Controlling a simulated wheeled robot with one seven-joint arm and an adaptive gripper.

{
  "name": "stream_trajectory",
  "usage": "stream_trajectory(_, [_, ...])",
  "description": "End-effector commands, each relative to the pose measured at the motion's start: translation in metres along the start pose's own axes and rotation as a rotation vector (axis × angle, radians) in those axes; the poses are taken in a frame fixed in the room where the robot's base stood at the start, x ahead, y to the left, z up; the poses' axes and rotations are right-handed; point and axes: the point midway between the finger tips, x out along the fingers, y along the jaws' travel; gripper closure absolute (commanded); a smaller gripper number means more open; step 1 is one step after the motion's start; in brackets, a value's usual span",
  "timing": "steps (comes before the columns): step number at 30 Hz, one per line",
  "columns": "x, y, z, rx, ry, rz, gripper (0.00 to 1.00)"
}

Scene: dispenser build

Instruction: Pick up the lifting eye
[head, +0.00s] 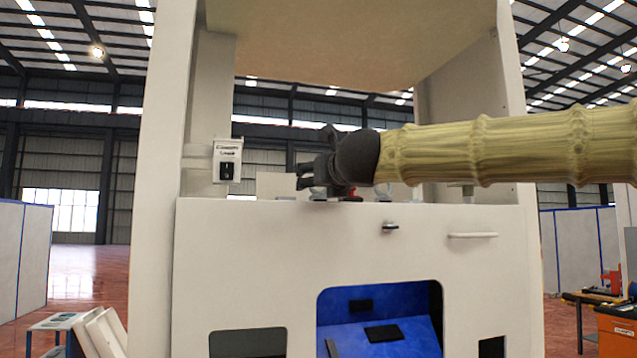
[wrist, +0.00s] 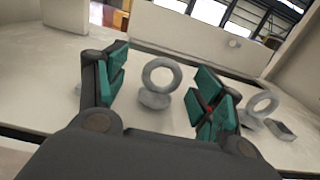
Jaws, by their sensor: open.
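A grey lifting eye (wrist: 158,98), a ring on a round base, stands upright on the white ledge in the wrist view. It shows between the two fingers of my gripper (wrist: 163,70); no contact is visible. In the head view my gripper (head: 303,177) reaches in from the right, low over the machine's ledge. Its fingers are apart and empty. Small grey and red parts show beneath it there, too small and covered to tell apart.
The white machine (head: 260,255) has upright posts and an overhead panel (head: 340,40) around the ledge. A switch box (head: 227,160) hangs at the left post. A small flat grey block (wrist: 283,130) lies right of the second eye. A low wall (wrist: 200,52) runs behind.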

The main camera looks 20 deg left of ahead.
Motion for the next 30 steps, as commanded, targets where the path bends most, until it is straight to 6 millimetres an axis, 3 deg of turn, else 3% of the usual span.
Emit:
stream_trajectory(4, [0.0123,-0.0007,-0.0005,0.001,0.002,-0.001,0.32])
stream_trajectory(12, [0.0140,-0.0005,-0.0015,0.001,0.001,-0.001,0.32])
stream_trajectory(14, [0.0141,-0.0005,-0.0016,0.001,0.001,-0.001,0.40])
stream_trajectory(21, [0.0142,-0.0007,-0.0020,0.001,0.001,-0.001,0.83])
stream_trajectory(30, [0.0140,-0.0007,-0.0009,0.000,0.001,-0.001,0.86])
